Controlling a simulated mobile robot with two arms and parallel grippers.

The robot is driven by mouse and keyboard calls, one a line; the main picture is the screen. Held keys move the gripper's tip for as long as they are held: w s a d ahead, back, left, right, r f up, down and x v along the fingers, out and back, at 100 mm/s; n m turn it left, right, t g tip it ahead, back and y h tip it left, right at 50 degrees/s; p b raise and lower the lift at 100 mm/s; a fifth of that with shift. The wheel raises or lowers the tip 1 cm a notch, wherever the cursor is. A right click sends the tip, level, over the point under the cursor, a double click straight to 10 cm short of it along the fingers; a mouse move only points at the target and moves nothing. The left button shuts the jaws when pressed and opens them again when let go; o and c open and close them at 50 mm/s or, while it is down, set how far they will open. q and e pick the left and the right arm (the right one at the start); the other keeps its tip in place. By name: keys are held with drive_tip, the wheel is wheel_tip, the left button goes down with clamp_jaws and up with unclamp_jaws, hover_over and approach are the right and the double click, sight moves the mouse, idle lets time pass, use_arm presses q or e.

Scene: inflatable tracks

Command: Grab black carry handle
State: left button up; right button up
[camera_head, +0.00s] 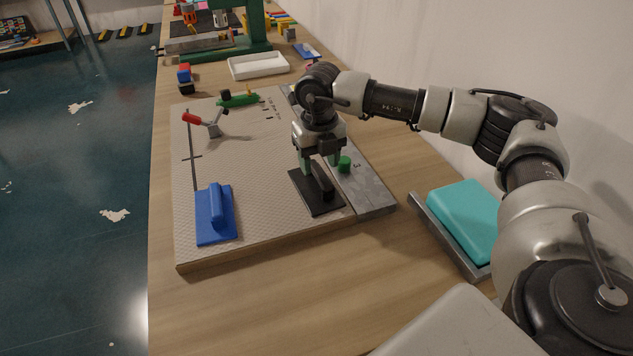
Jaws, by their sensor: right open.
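The black carry handle (324,187) stands up from a flat black plate (309,194) at the right part of the textured board (240,165). My right gripper (319,168) points down over the black plate, its greenish fingers at the far end of the handle. It is open; whether a finger touches the handle I cannot tell. The far end of the handle is partly hidden by the gripper. My left gripper is not in view.
A blue handled plate (215,214) lies on the board's left. A red-handled clamp (203,123) and a teal block (464,217) are nearby. The wooden table's front (240,300) is clear.

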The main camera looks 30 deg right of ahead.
sight(319, 172)
wheel_tip(319, 172, down, 4)
drive_tip(key=shift+w+d, duration=0.1)
clamp_jaws()
idle(0.4)
drive_tip(key=shift+r, duration=0.1)
